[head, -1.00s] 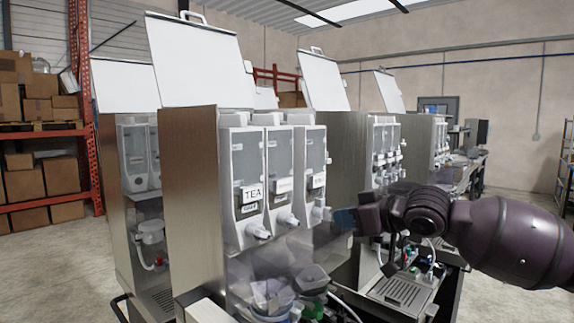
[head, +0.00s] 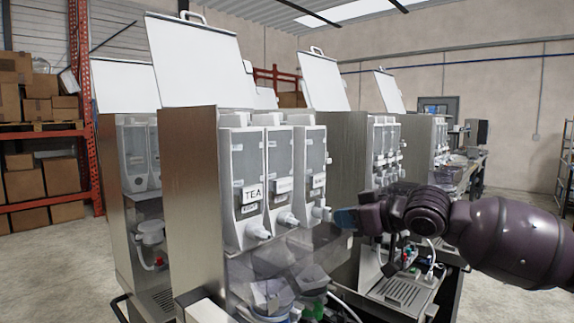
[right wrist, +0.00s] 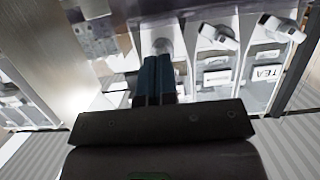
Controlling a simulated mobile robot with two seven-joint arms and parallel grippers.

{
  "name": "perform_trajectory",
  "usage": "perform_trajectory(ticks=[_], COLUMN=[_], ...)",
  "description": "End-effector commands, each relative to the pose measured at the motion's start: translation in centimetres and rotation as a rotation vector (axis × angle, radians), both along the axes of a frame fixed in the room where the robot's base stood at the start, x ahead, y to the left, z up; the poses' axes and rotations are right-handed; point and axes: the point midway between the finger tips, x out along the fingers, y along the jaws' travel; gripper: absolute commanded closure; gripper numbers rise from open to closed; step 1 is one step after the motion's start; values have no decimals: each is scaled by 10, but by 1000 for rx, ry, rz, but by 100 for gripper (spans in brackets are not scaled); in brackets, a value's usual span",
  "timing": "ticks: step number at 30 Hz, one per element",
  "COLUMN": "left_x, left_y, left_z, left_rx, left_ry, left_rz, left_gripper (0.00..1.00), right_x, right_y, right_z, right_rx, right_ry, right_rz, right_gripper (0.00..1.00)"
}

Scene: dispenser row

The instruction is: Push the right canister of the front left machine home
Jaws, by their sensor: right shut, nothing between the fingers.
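The front left machine (head: 192,190) has a steel side, a raised white lid and three clear-fronted canisters in a row. The left canister (head: 246,165) is labelled TEA; the middle canister (head: 280,160) stands beside it. The right canister (head: 312,165) has a small label and a white spout. My right gripper (head: 345,217) has its blue fingers shut and empty, just right of that spout. In the right wrist view its fingers (right wrist: 155,78) point at the right canister's spout (right wrist: 162,46); I cannot tell whether they touch. My left gripper is not in view.
A clear panel (head: 315,245) and cups lie below the canisters. More machines (head: 385,150) with raised lids stand behind to the right, and another (head: 140,170) to the left. An orange shelf with boxes (head: 40,185) stands far left.

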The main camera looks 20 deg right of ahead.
Motion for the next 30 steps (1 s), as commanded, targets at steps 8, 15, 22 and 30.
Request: perform_trajectory(ticks=[8, 15, 22, 30], left_x=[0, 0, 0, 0], left_y=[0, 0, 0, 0], left_z=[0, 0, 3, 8], left_rx=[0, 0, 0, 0], left_ry=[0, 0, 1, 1], left_rz=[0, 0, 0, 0], left_gripper=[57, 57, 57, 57], right_x=[0, 0, 4, 11], right_y=[0, 0, 2, 6], right_z=[0, 0, 1, 1], right_rx=[0, 0, 1, 2], right_ry=[0, 0, 0, 0], right_rz=[0, 0, 0, 1], right_gripper=[100, 100, 100, 100])
